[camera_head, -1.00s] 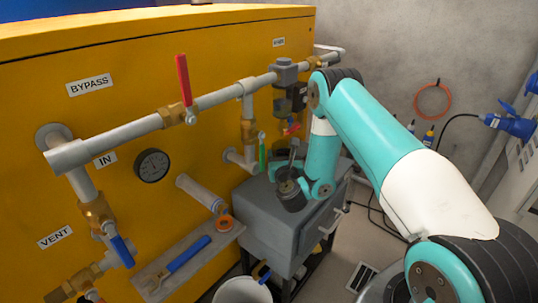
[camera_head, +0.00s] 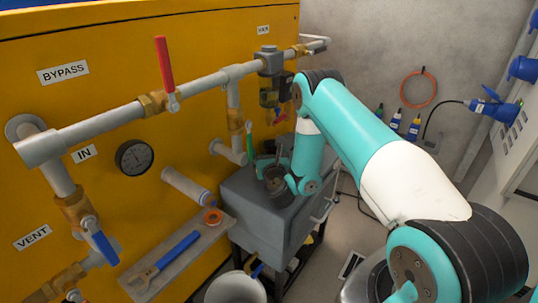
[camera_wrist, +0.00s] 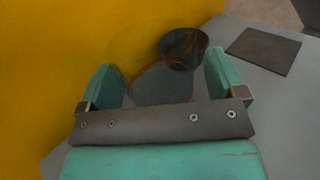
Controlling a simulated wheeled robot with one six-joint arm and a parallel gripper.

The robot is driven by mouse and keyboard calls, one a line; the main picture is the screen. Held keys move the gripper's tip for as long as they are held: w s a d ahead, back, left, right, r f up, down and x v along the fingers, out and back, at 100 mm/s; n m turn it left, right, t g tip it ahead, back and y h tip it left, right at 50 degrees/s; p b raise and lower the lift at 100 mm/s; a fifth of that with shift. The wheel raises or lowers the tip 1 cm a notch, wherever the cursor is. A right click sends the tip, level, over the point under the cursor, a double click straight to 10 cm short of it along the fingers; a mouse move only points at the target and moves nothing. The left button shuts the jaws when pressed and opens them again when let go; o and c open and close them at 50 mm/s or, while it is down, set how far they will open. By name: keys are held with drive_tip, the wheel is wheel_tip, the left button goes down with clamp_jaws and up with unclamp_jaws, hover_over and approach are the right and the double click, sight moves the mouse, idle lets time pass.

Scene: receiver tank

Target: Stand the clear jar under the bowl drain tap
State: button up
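The clear jar (camera_wrist: 140,45) shows only as a faint see-through outline with a thin reddish line, between my gripper's two teal fingers in the wrist view. My gripper (camera_wrist: 162,75) has its fingers wide apart, one on each side of the jar, and appears shut on it. In the head view the gripper is mostly hidden by my own wrist, and I cannot make out the jar there. The filter bowl (camera_head: 269,97) hangs under the grey pipe, with a red drain tap (camera_head: 281,116) at its lower end, just behind my arm.
A dark round cup (camera_wrist: 184,45) stands beyond the fingers, and a dark square pad (camera_wrist: 263,52) lies on the grey bench (camera_head: 250,210). A shelf (camera_head: 190,255) carries a blue-handled wrench. A white bucket (camera_head: 236,287) stands below. The yellow panel wall is close on the left.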

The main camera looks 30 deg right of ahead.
drive_tip(key=shift+r, duration=0.2)
drive_tip(key=shift+s+a+f+b, duration=0.3)
drive_tip(key=shift+s+b, duration=0.2)
drive_tip(key=shift+b, duration=0.35)
drive_tip(key=b+v, duration=0.8)
drive_tip(key=v, duration=0.1)
drive_tip(key=shift+s+a, duration=0.1)
drive_tip(key=shift+s, duration=0.25)
drive_tip(key=shift+s+a+r+b, duration=0.3)
drive_tip(key=shift+s+b, duration=0.1)
drive_tip(key=shift+s, duration=0.15)
drive_tip(key=shift+d, duration=0.1)
drive_tip(key=shift+c, duration=0.3)
